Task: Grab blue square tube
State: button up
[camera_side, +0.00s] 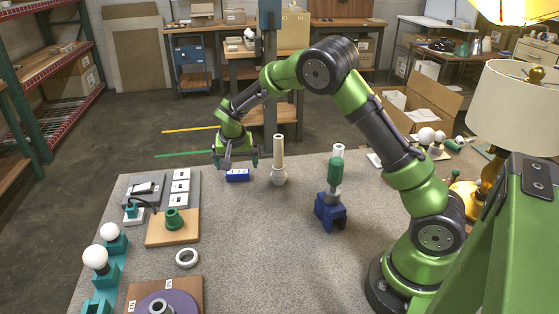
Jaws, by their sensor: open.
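A small blue block-like piece (238,175), the only thing here that looks like the blue square tube, lies on the grey table near its far edge. It has small white marks on its side. My gripper (236,164) is open, pointing down just above the blue piece, with its fingers spread to the left and right. I cannot tell whether the fingers touch it. The near side of the piece is in clear view.
A cream post (279,163) stands close right of my gripper. A blue clamp with a green-topped post (332,205) stands farther right. White modules (180,187), a wooden block with a green socket (173,221), and a white ring (187,258) lie left. The table's middle is clear.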

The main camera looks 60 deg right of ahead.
aim_at(237, 172)
jog(key=x, duration=0.5)
jog(key=shift+w, duration=0.2)
jog(key=shift+c, duration=0.3)
jog(key=c, duration=1)
